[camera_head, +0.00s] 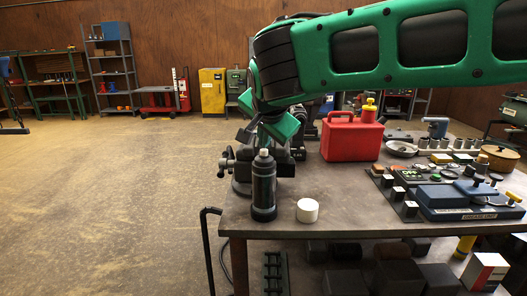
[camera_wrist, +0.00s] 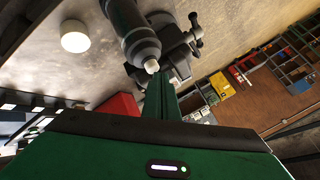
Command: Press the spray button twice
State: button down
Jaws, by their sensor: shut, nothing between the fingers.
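A dark spray can (camera_head: 263,188) stands upright near the table's left front edge. Its small white spray button (camera_head: 264,153) is on top, and it also shows in the wrist view (camera_wrist: 151,66). A white cap (camera_head: 307,210) sits on the table to the right of the can; it also shows in the wrist view (camera_wrist: 75,36). My green gripper (camera_head: 268,132) is just above the can's top. In the wrist view my shut fingers (camera_wrist: 161,84) appear right beside the button. I cannot tell whether they touch it. Nothing is held.
A dark vise (camera_head: 240,172) stands close behind the can. A red canister (camera_head: 352,137) is farther back on the table. A blue machine (camera_head: 463,200) and several small parts fill the table's right side. The tabletop (camera_head: 340,205) around the cap is clear.

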aim_at(265, 158)
jog(key=shift+f, duration=0.15)
dwell(0.4)
jog(key=shift+s+f, duration=0.1)
jog(key=shift+f, duration=0.25)
jog(key=shift+r, duration=0.4)
dwell(0.4)
notch_tip(265, 158, up, 6)
dwell(0.6)
dwell(0.5)
